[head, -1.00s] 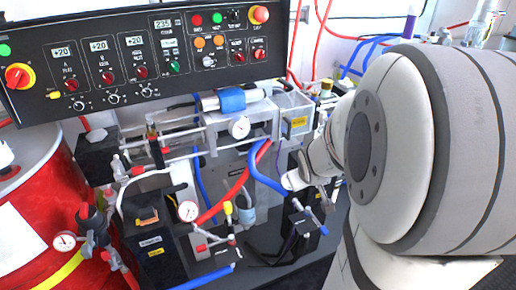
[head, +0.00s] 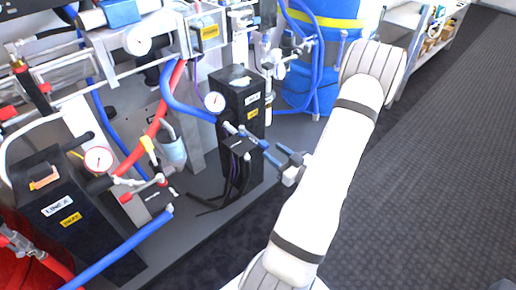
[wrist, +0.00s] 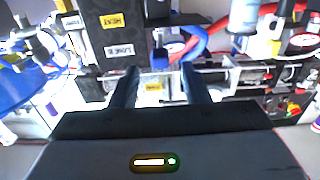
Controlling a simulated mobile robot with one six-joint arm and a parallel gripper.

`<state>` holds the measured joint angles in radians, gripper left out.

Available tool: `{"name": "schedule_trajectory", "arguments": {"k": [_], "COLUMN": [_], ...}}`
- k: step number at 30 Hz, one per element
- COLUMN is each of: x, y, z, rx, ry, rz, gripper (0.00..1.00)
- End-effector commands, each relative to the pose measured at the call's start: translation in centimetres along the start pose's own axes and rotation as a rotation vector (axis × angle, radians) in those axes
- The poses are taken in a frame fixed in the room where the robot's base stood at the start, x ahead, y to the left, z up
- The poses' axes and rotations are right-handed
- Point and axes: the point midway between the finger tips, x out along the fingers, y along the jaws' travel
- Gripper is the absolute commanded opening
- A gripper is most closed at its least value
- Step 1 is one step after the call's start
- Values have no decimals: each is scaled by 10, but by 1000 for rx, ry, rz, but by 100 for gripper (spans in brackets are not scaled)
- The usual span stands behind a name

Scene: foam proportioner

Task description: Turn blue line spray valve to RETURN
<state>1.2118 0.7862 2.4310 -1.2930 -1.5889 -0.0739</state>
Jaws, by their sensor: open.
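The blue line's spray valve (head: 243,139) is a small dark block with blue fittings. It stands in front of the black LINE B box (head: 240,97), below a round gauge (head: 214,102). My gripper (head: 270,153) is open just to the right of the valve, jaws pointing at it. In the wrist view, a small blue part (wrist: 160,58) shows beyond the gap between my two dark fingers (wrist: 160,84), with nothing held. I cannot tell which part of the valve it is, nor which position the handle points to.
A blue hose (head: 182,98) runs behind the valve. The black LINE A box (head: 65,215) with its red-handled valve (head: 150,197) stands at left. Dark cables (head: 236,168) hang below the valve. A blue drum (head: 310,65) is behind. The floor (head: 430,180) at right is clear.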

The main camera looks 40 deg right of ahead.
Motion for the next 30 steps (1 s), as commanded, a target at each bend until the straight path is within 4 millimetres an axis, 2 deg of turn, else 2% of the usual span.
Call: {"name": "schedule_trajectory", "arguments": {"k": [16,21,28,30], "x": [68,75,75,75], "y": [0,0,1,1], "z": [0,0,-1,-1], "rx": [0,0,1,1], "ry": [3,2,2,2], "rz": [-2,1,2,2], "gripper": [42,42,42,36]}}
